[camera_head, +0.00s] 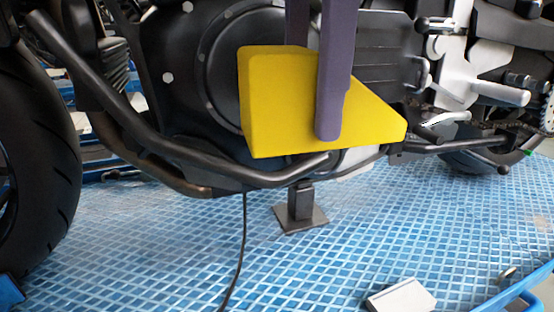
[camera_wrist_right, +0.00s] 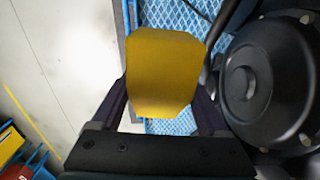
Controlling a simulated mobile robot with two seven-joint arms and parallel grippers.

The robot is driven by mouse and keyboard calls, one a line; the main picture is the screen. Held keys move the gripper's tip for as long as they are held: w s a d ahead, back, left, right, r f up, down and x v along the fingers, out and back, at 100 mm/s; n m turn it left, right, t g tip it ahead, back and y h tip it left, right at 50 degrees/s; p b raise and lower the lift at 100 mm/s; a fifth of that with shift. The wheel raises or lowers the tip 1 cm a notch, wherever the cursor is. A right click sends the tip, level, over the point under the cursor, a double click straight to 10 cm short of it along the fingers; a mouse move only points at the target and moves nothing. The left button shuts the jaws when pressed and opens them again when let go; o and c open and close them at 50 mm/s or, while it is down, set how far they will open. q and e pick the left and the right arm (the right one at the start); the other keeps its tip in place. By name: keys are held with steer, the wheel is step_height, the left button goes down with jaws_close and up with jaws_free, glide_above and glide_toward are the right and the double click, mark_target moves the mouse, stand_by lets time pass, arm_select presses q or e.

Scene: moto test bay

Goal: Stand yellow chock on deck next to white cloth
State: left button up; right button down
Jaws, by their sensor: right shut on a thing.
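The yellow chock (camera_head: 275,100) is a wedge held up in the air in front of the motorcycle's engine. It also shows in the right wrist view (camera_wrist_right: 163,78), between the fingers. My right gripper (camera_head: 328,125) is shut on it, with its purple-grey fingers coming down from above. The deck (camera_head: 160,255) is a blue and white grid surface below. A white block-like thing (camera_head: 405,296) lies at its front right. A white patch (camera_head: 358,160) shows partly behind the chock; I cannot tell which one is the cloth. My left gripper is not in view.
The motorcycle fills the back, with its front tyre (camera_head: 35,150) at left and exhaust pipe (camera_head: 150,150) close behind the chock. A stand foot (camera_head: 300,212) and a black cable (camera_head: 238,255) are on the deck.

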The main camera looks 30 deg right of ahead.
steer(key=f+m+b, duration=0.7)
steer(key=f+m, duration=0.3)
steer(key=d+f+m+b, duration=0.1)
steer(key=f+m+b, duration=0.6)
steer(key=f+m, duration=0.3)
steer(key=d+f+m+b, duration=0.1)
steer(key=f+m+b, duration=0.6)
steer(key=f+m, duration=0.3)
steer(key=shift+w+d+f, duration=0.1)
steer(key=shift+w+f, duration=0.25)
steer(key=shift+f, duration=0.05)
steer(key=shift+f+b, duration=0.95)
steer(key=shift+f, duration=1.7)
steer(key=shift+f, duration=0.15)
jaws_free()
